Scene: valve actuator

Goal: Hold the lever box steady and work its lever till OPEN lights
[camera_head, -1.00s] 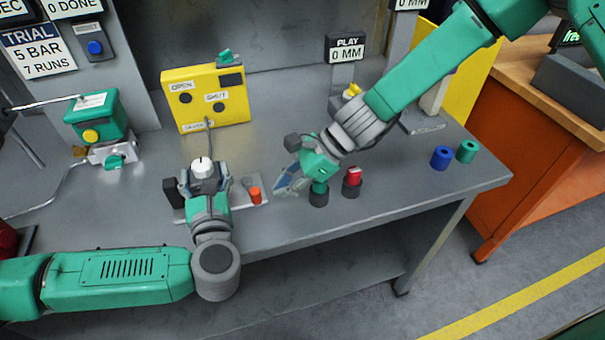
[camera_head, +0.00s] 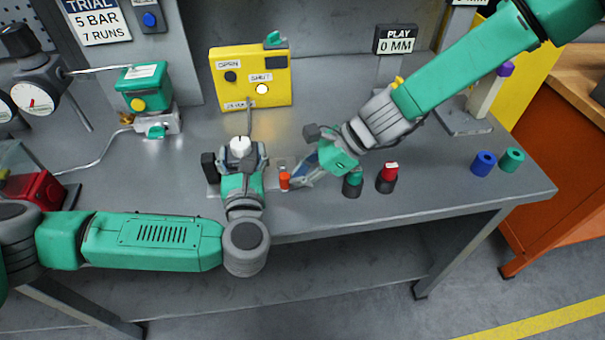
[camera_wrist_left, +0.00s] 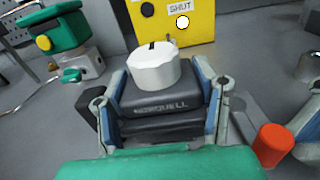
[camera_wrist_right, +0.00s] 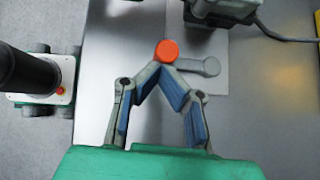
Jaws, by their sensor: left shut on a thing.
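The lever box is a dark grey block (camera_wrist_left: 160,102) with a white round knob (camera_wrist_left: 155,70) on top. My left gripper (camera_head: 240,160) is shut around its sides. The lever's orange tip (camera_wrist_right: 166,52) ends a short grey arm (camera_wrist_right: 200,66) beside the box; the tip also shows in the head view (camera_head: 284,182). My right gripper (camera_wrist_right: 160,69) has its fingertips together right at the orange tip, with nothing visible between its fingers. I cannot tell whether they touch. On the yellow panel (camera_head: 225,90), the SHUT lamp (camera_head: 262,89) glows white and the OPEN lamp (camera_head: 230,76) is dark.
A cable (camera_head: 249,118) runs from the box up to the panel. Green-topped (camera_head: 353,184) and red-topped (camera_head: 387,178) pieces stand close right of my right gripper. Blue (camera_head: 483,163) and green (camera_head: 511,160) cylinders stand farther right. A green valve unit (camera_head: 144,90) stands left.

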